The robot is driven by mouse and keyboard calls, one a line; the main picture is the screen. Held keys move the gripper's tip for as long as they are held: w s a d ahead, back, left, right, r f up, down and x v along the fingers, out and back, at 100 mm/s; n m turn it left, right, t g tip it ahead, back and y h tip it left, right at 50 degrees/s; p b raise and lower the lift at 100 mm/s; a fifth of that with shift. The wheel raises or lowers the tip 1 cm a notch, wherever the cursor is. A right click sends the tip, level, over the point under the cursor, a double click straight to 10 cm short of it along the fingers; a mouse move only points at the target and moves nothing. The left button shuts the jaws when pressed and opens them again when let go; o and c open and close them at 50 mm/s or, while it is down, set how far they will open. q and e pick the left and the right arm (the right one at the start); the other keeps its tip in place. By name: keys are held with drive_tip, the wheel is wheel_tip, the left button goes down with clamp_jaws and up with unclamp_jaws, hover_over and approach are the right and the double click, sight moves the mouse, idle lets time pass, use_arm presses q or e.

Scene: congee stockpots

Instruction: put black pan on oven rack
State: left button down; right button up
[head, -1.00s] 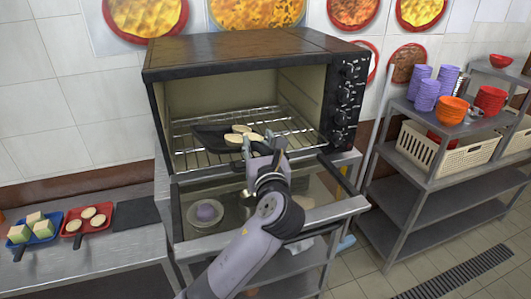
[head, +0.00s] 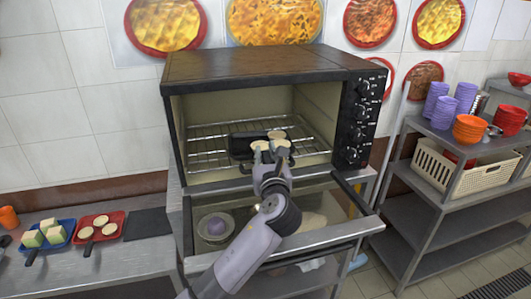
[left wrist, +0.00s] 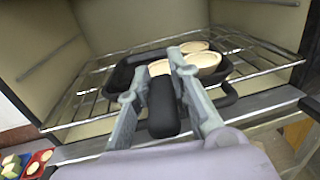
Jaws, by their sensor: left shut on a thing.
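The black pan (head: 241,147) is inside the open oven (head: 262,62), at the wire rack (head: 208,143). Several pale round food pieces (head: 276,135) lie in it. In the left wrist view, the pan (left wrist: 122,76) appears low over the rack bars (left wrist: 90,104); I cannot tell whether it rests fully on them. My left gripper (head: 270,150) reaches in through the oven's front opening. Its fingers (left wrist: 152,88) are shut on the pan's thick black handle (left wrist: 163,110), which points toward me. My right gripper is in neither view.
The lowered glass oven door (head: 325,205) lies under my left arm. A bowl (head: 214,226) shows through or below it. Red (head: 113,220) and blue (head: 65,230) small pans with food stand on the left counter. A shelf (head: 440,205) with cups and a basket stands at right.

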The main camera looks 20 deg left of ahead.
use_arm(q)
drive_tip(key=shift+f, duration=0.2)
idle(0.6)
drive_tip(key=c, duration=1.4)
unclamp_jaws()
drive_tip(key=shift+s, duration=0.1)
